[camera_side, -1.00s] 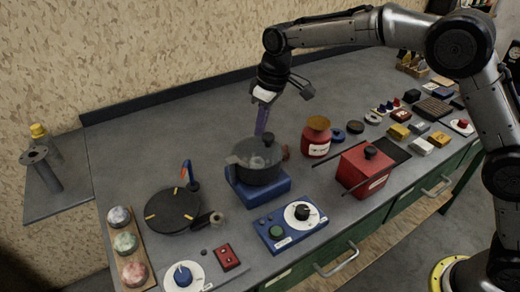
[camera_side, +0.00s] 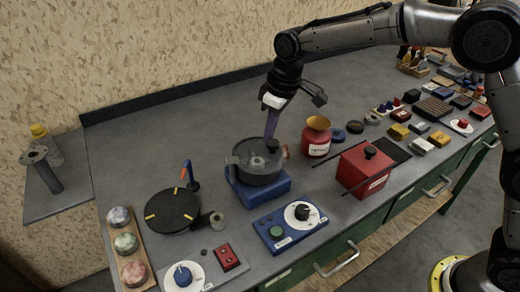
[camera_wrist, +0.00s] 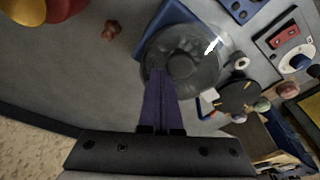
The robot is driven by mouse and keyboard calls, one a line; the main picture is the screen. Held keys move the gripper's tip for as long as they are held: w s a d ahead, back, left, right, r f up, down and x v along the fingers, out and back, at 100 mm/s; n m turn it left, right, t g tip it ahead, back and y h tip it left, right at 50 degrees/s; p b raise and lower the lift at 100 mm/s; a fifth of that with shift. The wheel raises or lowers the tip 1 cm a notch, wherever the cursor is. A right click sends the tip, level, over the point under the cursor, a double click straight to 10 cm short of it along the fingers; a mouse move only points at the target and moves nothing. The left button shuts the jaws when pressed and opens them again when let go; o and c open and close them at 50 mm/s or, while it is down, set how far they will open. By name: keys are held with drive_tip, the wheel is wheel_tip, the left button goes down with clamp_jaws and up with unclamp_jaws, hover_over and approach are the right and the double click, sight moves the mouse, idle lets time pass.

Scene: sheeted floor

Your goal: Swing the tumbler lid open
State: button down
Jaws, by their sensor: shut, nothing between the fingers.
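The tumbler is taken to be the round dark pot (camera_side: 262,176) on a blue base (camera_side: 262,192), near the middle of the bench. Its see-through lid (camera_side: 244,155) lies over the top; it also shows in the wrist view (camera_wrist: 205,68), with a dark round knob (camera_wrist: 183,65) in the middle. My gripper (camera_side: 269,138) is shut and empty, with purple fingers pointing down at the far side of the lid. In the wrist view the fingertips (camera_wrist: 160,74) overlap the lid beside the knob. I cannot tell whether they touch it.
A red canister (camera_side: 316,145) and a red box (camera_side: 364,170) stand to the right. A blue control box (camera_side: 290,225) with a dial sits in front. A black disc (camera_side: 172,210) is at left. Bare bench lies behind the pot.

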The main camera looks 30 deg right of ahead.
sight(276, 149)
drive_tip(key=shift+s, duration=0.1)
drive_tip(key=shift+s+a, duration=0.1)
drive_tip(key=shift+s, duration=1.1)
drive_tip(key=shift+s+a, duration=0.3)
drive_tip(key=shift+s, duration=0.65)
drive_tip(key=shift+s+a, duration=0.6)
drive_tip(key=shift+s, duration=0.35)
